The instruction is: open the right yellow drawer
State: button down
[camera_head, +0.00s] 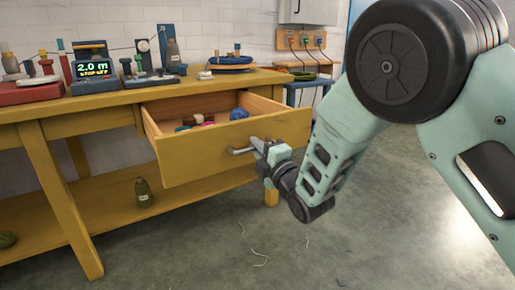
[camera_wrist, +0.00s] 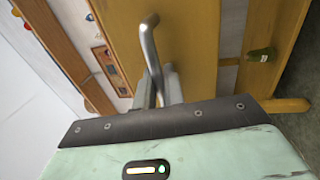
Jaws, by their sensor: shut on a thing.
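The yellow drawer (camera_head: 215,147) at the right of the yellow workbench stands pulled out, and its inside shows from above. Several small wool skeins (camera_head: 205,122) in different colours lie inside it. A grey metal bar handle (camera_head: 240,151) is on the drawer's front; it also shows in the wrist view (camera_wrist: 148,42). My gripper (camera_head: 264,147) is at the right part of the handle, shut on it. In the wrist view the fingers (camera_wrist: 160,85) close around the handle's near end, and the yellow drawer front (camera_wrist: 185,45) lies just beyond.
The workbench top (camera_head: 150,92) carries a display reading 2.0 m (camera_head: 92,70), tools and a blue coil (camera_head: 231,61). A dark green bottle (camera_head: 144,192) stands on the lower shelf.

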jog(key=c, duration=1.6)
grip_release()
jog(key=shift+c, duration=0.2)
jog(key=p+v, duration=0.3)
jog(key=v, duration=1.4)
jog(key=shift+d, duration=0.15)
jog(key=shift+s, duration=0.1)
